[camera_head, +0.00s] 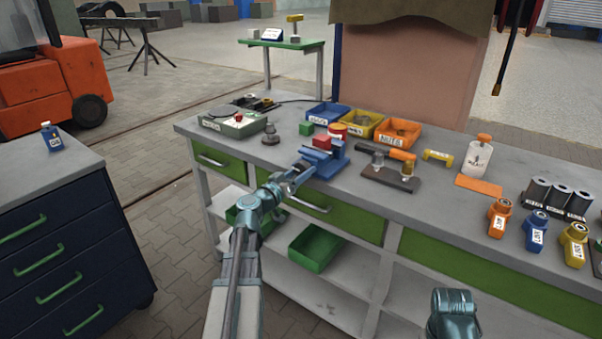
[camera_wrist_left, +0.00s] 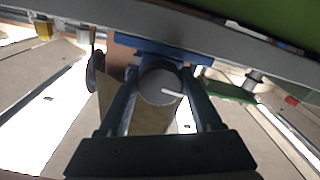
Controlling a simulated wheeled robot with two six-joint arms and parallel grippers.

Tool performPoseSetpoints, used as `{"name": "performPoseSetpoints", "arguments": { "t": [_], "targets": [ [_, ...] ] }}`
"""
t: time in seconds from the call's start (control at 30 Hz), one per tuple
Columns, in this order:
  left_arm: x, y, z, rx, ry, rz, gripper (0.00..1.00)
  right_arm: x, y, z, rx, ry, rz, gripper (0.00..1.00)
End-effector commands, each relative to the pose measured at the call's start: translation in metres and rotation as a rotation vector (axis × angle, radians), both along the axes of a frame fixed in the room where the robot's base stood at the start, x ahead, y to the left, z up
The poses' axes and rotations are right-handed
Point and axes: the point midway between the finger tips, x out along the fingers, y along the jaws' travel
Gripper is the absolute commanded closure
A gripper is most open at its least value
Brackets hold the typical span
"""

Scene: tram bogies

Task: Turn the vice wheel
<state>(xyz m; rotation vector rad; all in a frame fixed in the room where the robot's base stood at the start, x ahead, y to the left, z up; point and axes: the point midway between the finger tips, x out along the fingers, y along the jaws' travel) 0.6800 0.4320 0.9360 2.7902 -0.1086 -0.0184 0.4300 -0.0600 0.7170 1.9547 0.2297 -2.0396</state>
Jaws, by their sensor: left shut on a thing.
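The blue vice (camera_head: 325,162) stands at the front edge of the workbench in the head view, with a red block at its top. My left gripper (camera_head: 294,176) reaches up to the front of the vice. In the left wrist view, the round grey vice wheel (camera_wrist_left: 159,88) with a white mark sits between the two fingers of the left gripper (camera_wrist_left: 161,80), which are shut on its sides. The blue vice body (camera_wrist_left: 150,48) shows behind it. In the head view the wheel is mostly hidden by the gripper. My right gripper is out of view; only part of my right arm shows.
A green bin (camera_head: 315,248) sits on the shelf below. A dark drawer cabinet (camera_head: 70,230) stands left.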

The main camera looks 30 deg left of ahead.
Motion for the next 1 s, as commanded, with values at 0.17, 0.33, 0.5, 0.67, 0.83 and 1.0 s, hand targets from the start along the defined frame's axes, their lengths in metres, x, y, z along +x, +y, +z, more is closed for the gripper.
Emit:
{"name": "performPoseSetpoints", "arguments": {
  "t": [0.17, 0.33, 0.5, 0.67, 0.83, 1.0],
  "targets": [
    [-0.0015, -0.0015, -0.0015, 0.055, -0.001, -0.003, 0.90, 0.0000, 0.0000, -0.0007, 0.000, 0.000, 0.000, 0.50],
    [-0.0015, -0.0014, -0.0016, 0.077, -0.002, -0.004, 0.90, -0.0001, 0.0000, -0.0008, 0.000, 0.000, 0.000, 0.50],
    [-0.0016, -0.0015, -0.0016, 0.081, -0.002, -0.004, 0.90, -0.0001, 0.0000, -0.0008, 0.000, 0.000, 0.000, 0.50],
    [-0.0017, -0.0017, -0.0017, 0.081, -0.002, -0.004, 0.90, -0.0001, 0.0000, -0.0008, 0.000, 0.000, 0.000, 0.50],
    [-0.0016, -0.0015, -0.0014, 0.079, -0.003, -0.003, 0.18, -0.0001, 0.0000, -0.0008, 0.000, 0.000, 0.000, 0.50],
    [-0.0010, -0.0008, -0.0010, 0.077, -0.004, -0.002, 0.04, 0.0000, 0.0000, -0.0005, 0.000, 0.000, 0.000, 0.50]
  ]
}}
